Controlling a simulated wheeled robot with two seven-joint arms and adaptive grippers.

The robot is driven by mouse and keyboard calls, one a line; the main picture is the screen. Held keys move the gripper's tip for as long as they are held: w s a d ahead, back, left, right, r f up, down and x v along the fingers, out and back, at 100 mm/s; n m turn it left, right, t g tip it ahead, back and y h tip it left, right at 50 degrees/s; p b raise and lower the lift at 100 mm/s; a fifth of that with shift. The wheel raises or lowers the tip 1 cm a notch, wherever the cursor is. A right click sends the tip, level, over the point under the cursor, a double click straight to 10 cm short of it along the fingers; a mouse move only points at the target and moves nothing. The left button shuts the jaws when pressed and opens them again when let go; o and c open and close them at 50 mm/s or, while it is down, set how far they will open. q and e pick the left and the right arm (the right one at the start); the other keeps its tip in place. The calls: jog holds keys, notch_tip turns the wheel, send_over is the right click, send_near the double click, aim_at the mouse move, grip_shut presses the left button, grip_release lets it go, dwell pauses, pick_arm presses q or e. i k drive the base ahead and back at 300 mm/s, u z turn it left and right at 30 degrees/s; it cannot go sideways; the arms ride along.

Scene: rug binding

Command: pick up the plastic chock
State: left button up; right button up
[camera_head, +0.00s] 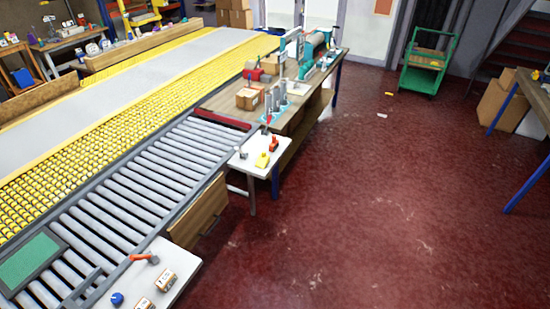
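On the small white table (243,164) beside the roller conveyor, a small yellow object (262,160) sits near the right edge. Just behind it is a small red-orange object (273,144). Both are too small to make out clearly, and I cannot tell whether either one is the plastic chock. Neither of my grippers shows in the head view.
The roller conveyor (150,180) runs along the left. A nearer white table (172,262) holds boxes, a blue item (117,298) and an orange-handled tool (146,258). A cluttered workbench (300,105) stands behind. A green cart (424,70) is at the back. The red floor (370,200) is open.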

aim_at(263, 160)
jog(key=z, duration=0.3)
jog(key=i, duration=1.7)
jog(key=u, duration=0.65)
